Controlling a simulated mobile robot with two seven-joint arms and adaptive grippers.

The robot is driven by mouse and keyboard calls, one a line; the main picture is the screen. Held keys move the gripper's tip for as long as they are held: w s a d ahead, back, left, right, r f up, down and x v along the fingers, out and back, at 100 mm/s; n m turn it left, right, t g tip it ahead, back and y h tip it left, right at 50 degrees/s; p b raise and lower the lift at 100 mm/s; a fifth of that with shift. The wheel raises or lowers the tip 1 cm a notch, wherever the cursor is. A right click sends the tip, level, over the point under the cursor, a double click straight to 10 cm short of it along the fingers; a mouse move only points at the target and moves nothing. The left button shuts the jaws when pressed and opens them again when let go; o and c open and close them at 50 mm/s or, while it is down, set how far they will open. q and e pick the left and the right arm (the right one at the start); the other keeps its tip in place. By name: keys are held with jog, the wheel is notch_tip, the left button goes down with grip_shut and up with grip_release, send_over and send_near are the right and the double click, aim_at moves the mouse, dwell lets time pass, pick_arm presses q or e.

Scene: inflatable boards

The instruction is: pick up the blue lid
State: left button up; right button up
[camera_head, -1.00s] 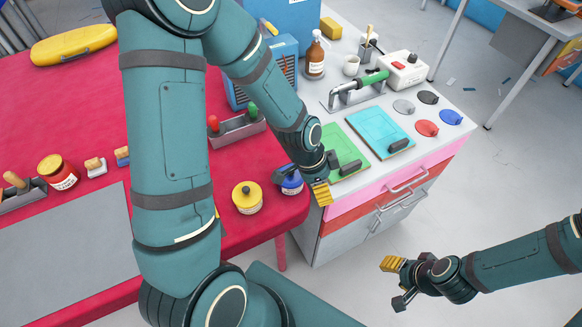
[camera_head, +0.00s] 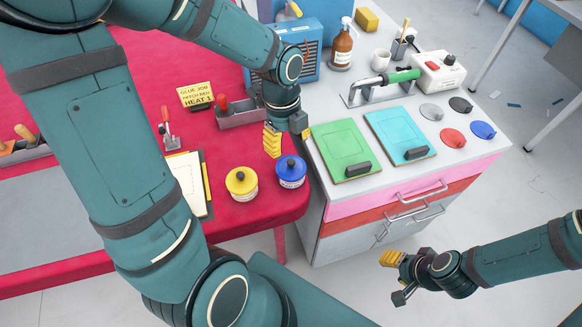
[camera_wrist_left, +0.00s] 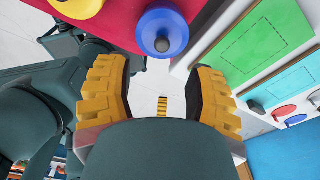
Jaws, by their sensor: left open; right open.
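The blue lid (camera_head: 290,166) with a dark knob sits on a small jar near the red table's right corner. In the left wrist view the blue lid (camera_wrist_left: 162,28) shows at the top, beyond and between the two fingers. My left gripper (camera_head: 287,138) is open and empty. It hangs above and behind the lid in the head view, apart from it. Its yellow ribbed fingers (camera_wrist_left: 160,95) stand wide apart in the wrist view. My right gripper (camera_head: 396,278) is open and empty over the floor at the lower right, far from the lid.
A yellow-lidded jar (camera_head: 241,182) stands close left of the blue one. The white cabinet (camera_head: 316,178) adjoins on the right, with a green board (camera_head: 340,145), a cyan board (camera_head: 395,130) and several coloured discs. A tool tray (camera_head: 238,114) and yellow sign (camera_head: 196,95) stand behind.

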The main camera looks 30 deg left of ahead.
aim_at(291, 161)
pick_arm(q)
jog(key=f, duration=0.2)
jog(key=f+b, duration=0.1)
jog(key=f, duration=0.1)
jog(key=d+f+b, duration=0.1)
jog(key=f, duration=0.2)
jog(key=shift+f, duration=0.1)
grip_shut()
